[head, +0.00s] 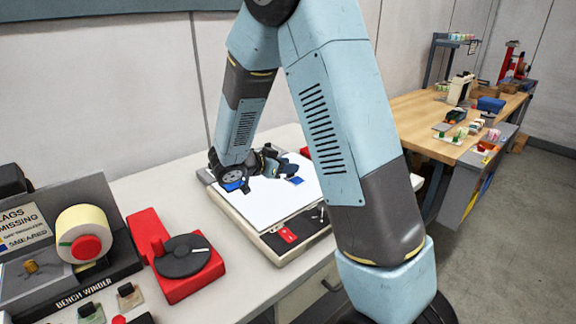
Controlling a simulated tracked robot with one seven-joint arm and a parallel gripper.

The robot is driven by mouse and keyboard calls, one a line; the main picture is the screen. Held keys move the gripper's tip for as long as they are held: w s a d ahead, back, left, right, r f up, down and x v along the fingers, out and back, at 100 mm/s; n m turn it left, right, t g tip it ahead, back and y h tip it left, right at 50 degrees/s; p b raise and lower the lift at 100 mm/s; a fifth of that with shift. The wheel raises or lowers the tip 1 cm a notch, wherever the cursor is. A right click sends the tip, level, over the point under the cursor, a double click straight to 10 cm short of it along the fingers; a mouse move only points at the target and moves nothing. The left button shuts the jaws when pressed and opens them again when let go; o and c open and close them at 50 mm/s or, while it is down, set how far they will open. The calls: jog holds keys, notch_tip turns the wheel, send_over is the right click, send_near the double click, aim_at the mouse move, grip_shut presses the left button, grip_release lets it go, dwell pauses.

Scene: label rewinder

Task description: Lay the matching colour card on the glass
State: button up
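A bright white glass panel (290,198) lies on a pale box on the bench. A small blue piece (295,181) lies on or just above the glass at its right side. Another blue patch (235,185) shows at the left of the glass, partly behind my wrist. I cannot tell which of these is a colour card. My gripper (290,168) is over the far part of the glass, close to the right blue piece. Its fingers are dark and small, so I cannot tell whether they hold anything. A red tag (288,234) lies in the dark front recess of the box.
A bench winder (85,290) with a cream label roll (82,234) stands at the left. A red unit with a black disc (182,256) stands between it and the glass. My arm hides the bench right of the glass. A wooden table (412,112) with small goods stands behind right.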

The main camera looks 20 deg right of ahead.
jog(key=shift+s+f, duration=0.3)
jog(key=shift+f, duration=0.25)
jog(key=shift+w+r, duration=0.15)
jog(key=shift+r, duration=0.2)
jog(key=w+r+v, duration=0.1)
jog(key=v, duration=1.1)
jog(key=s+d+r+n+g+y, duration=0.45)
jog(key=s+d+r, duration=0.25)
jog(key=s+d, duration=0.4)
jog(key=s+r+n+t+y, duration=0.2)
jog(key=s+r+n+y, duration=0.1)
jog(key=s, duration=0.4)
jog(key=s+r+n+t+y, duration=0.2)
jog(key=s+r+n+y, duration=0.1)
jog(key=s+n+y, duration=0.2)
jog(key=shift+s+a+n+t, duration=0.15)
jog(key=shift+s+n+t, duration=0.3)
jog(key=shift+s, duration=0.5)
